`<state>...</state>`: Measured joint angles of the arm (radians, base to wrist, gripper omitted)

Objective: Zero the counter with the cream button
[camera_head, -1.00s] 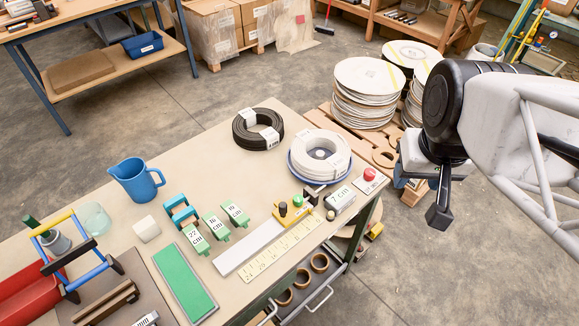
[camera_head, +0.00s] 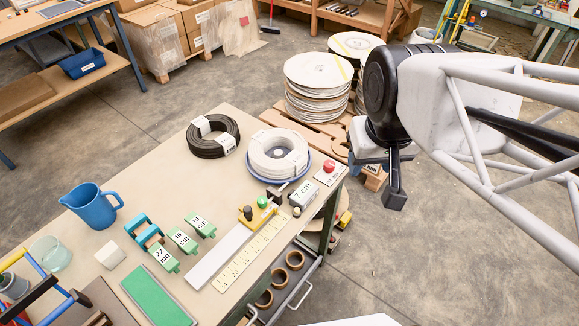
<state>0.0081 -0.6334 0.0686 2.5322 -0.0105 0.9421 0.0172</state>
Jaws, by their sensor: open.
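The counter (camera_head: 304,196) is a small pale box with a "7 cm" display, at the right end of the bench. A small round cream button (camera_head: 297,212) shows at its near left end. A green button (camera_head: 262,202) sits on the yellow stop block (camera_head: 260,216) to the left. A red button (camera_head: 329,166) sits on a white plate behind the counter. My gripper (camera_head: 382,180) hangs to the right of the bench, in the air, apart from the counter and buttons. It is open and empty; its fingers are partly hidden by the wrist.
A yellow ruler (camera_head: 252,252) and white rail run along the bench (camera_head: 160,180). Green length blocks (camera_head: 182,240), a blue jug (camera_head: 92,206), a black coil (camera_head: 212,148) and a white coil (camera_head: 257,162) stand on it. Reel stacks (camera_head: 318,95) stand on a pallet behind.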

